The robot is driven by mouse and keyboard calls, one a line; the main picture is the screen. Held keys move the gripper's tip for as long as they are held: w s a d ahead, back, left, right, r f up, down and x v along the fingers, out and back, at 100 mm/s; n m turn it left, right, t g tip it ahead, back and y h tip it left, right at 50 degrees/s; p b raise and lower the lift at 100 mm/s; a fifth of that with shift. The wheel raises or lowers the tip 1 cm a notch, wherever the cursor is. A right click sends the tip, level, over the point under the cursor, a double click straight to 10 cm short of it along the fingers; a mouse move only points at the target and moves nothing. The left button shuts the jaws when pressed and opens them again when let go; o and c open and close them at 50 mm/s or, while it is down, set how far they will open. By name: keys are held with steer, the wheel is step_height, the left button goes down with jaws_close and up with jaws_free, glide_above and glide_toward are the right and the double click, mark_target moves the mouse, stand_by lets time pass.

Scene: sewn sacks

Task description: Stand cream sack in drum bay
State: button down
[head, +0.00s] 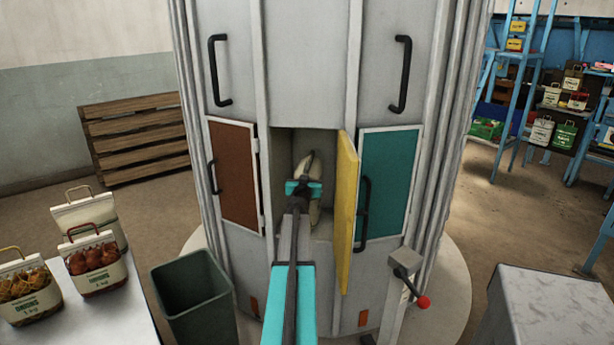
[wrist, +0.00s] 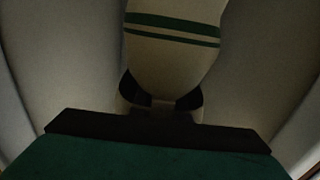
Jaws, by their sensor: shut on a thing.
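The grey drum (head: 310,65) has an open bay (head: 287,145) at its front, with a yellow door (head: 346,210) swung open on the right side. The cream sack (head: 313,210) is inside the bay, mostly hidden behind my arm and gripper. In the wrist view the cream sack (wrist: 175,60) shows green stripes, with dark fingers at both sides of its near end. My gripper (wrist: 160,102) is shut on it; in the head view my gripper (head: 303,180) reaches into the bay. I cannot tell whether the sack touches the bay floor.
A brown door (head: 233,175) and a teal door (head: 388,185) are closed on either side of the bay. A lever post with a red knob (head: 423,302) stands front right. A grey bin (head: 195,295) and a table with several sacks (head: 95,262) are at left.

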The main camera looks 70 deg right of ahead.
steer(key=shift+s+f+b, duration=0.1)
steer(key=shift+f+b, duration=0.45)
steer(key=shift+f, duration=0.25)
steer(key=c, duration=1.7)
jaws_free()
steer(key=shift+f, duration=0.2)
steer(key=shift+a+r, duration=0.1)
steer(key=shift+p+v, duration=0.35)
steer(key=shift+v, duration=5.6)
